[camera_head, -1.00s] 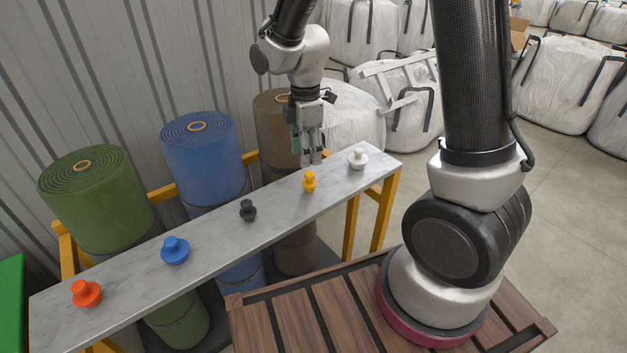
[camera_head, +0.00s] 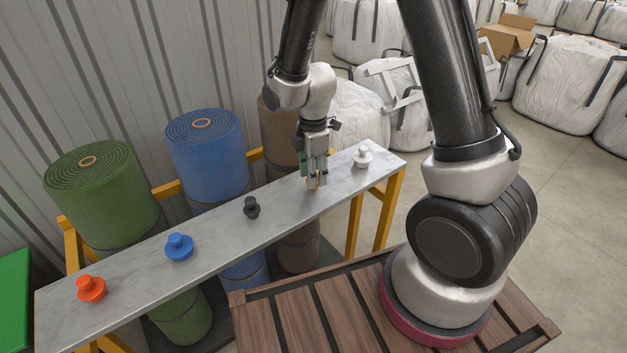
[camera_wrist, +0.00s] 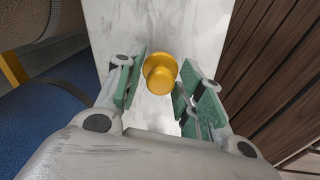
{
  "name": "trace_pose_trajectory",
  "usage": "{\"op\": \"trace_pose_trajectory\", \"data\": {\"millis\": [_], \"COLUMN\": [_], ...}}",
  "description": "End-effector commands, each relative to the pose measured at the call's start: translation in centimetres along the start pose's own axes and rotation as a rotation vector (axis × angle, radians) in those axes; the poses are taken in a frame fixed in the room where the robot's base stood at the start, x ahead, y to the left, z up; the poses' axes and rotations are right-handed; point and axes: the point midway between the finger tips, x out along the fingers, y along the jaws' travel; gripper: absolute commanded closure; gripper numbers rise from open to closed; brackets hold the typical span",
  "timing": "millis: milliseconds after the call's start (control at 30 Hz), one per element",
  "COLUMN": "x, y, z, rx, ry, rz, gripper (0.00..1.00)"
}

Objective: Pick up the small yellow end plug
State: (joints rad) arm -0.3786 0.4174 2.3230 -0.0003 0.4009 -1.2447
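The small yellow end plug (camera_wrist: 160,73) stands on the grey shelf board, with its knob toward the wrist camera. In the head view it is mostly hidden behind my gripper (camera_head: 316,182), with only a bit of yellow showing. My gripper (camera_wrist: 156,98) is open. Its green-padded fingers are on either side of the plug in the wrist view, with gaps between the pads and the plug. The fingertips are low, close to the board.
The shelf board (camera_head: 215,235) also carries a white plug (camera_head: 362,157), a black plug (camera_head: 251,208), a blue plug (camera_head: 179,247) and an orange-red plug (camera_head: 90,289). Green (camera_head: 100,195), blue (camera_head: 207,160) and brown (camera_head: 279,140) turf rolls stand behind it.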

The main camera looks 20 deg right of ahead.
Motion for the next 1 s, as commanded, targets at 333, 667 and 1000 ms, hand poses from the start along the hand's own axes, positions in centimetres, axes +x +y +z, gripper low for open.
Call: {"op": "trace_pose_trajectory", "data": {"millis": [333,667,1000], "x": [0.0,-2.4,-8.9], "y": [0.0,0.1,0.1], "z": [0.0,0.0,0.0], "rx": [0.0,0.0,0.0], "ry": [0.0,0.001,0.001], "rz": [-0.001,0.003,0.003], "gripper": [0.95,0.95,0.95]}}
